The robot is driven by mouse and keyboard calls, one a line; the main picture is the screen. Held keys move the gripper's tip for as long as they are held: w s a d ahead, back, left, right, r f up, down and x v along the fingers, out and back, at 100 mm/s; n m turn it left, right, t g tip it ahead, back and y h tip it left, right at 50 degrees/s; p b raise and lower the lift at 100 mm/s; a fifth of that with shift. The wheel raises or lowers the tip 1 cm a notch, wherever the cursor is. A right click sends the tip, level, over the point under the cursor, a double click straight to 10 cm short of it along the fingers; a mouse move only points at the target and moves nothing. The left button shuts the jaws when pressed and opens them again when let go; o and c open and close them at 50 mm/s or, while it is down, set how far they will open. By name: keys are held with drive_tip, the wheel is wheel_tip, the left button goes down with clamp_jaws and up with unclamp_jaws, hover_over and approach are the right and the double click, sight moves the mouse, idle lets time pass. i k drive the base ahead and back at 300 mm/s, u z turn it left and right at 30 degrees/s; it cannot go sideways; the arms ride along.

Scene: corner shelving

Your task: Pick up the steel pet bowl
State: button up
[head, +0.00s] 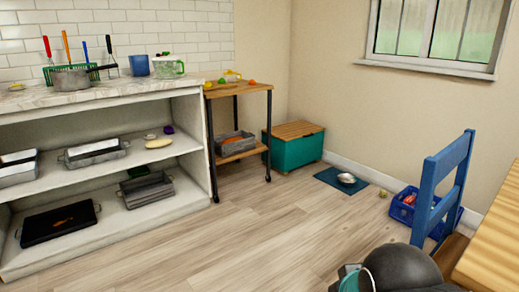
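The steel pet bowl (347,179) looks small, pale and shiny. It sits on a dark teal mat (331,175) on the floor, right of the teal chest and near the back wall. Its contents are too small to make out. Part of my own arm, dark grey with teal caps, shows at the bottom right edge, well in front of the bowl. My gripper itself does not show.
A teal chest (296,152) with a wooden lid stands left of the mat. A blue crate (407,216) and blue chair (424,205) stand to the right, beside a wooden table (500,245). White shelving (190,106) fills the left. The middle floor is clear.

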sight(345, 179)
drive_tip(key=u, duration=0.25)
drive_tip(key=i, duration=2.05)
drive_tip(key=z, duration=0.45)
drive_tip(key=i, duration=2.15)
drive_tip(key=z, duration=0.95)
drive_tip(key=i, duration=0.5)
drive_tip(key=z, duration=0.2)
